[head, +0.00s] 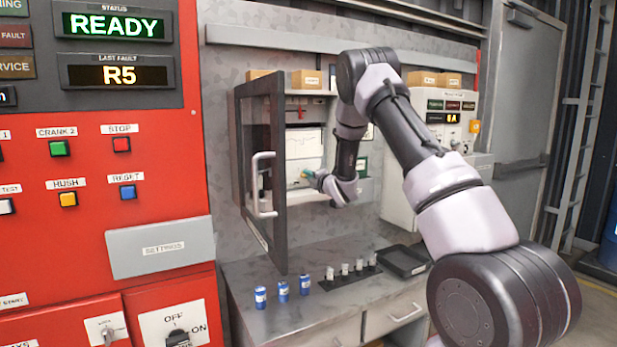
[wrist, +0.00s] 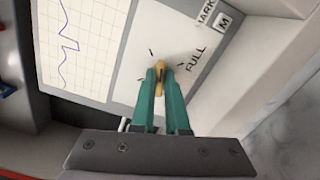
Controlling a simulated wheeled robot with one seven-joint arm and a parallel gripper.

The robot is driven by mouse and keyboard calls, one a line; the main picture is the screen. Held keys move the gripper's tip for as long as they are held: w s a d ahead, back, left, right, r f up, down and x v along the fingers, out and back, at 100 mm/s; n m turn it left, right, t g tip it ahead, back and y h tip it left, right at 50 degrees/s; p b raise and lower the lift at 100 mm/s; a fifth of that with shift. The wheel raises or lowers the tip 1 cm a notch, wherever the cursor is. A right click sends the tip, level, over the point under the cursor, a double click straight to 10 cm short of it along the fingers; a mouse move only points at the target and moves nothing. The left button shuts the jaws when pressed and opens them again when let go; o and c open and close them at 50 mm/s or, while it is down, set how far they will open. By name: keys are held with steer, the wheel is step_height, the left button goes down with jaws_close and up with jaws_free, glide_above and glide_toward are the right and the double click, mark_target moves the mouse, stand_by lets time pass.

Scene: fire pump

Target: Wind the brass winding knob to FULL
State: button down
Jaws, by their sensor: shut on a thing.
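The brass winding knob (wrist: 160,76) sits on a white panel in the wrist view, with tick marks around it and the word FULL (wrist: 196,62) to its right. My gripper (wrist: 161,72) has its two green fingers closed on the knob from either side. The fingertips hide part of the knob, and I cannot tell exactly which mark it points to. In the head view my gripper (head: 312,176) reaches into the open cabinet at the lower part of the recorder. The knob is too small to make out there.
The cabinet's glazed door (head: 265,170) stands open to the left of my arm. A chart (wrist: 85,40) lies beside the knob. Below are a bench (head: 262,318) with several blue and grey small cylinders and a black tray (head: 402,261). A red control panel (head: 150,200) fills the left.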

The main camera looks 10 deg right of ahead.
steer(key=m, duration=0.5)
steer(key=shift+m, duration=0.3)
steer(key=m, duration=0.5)
steer(key=shift+f+m, duration=0.1)
steer(key=shift+m, duration=0.2)
steer(key=c, duration=0.9)
jaws_free()
steer(key=v, duration=1.1)
steer(key=shift+w, duration=0.1)
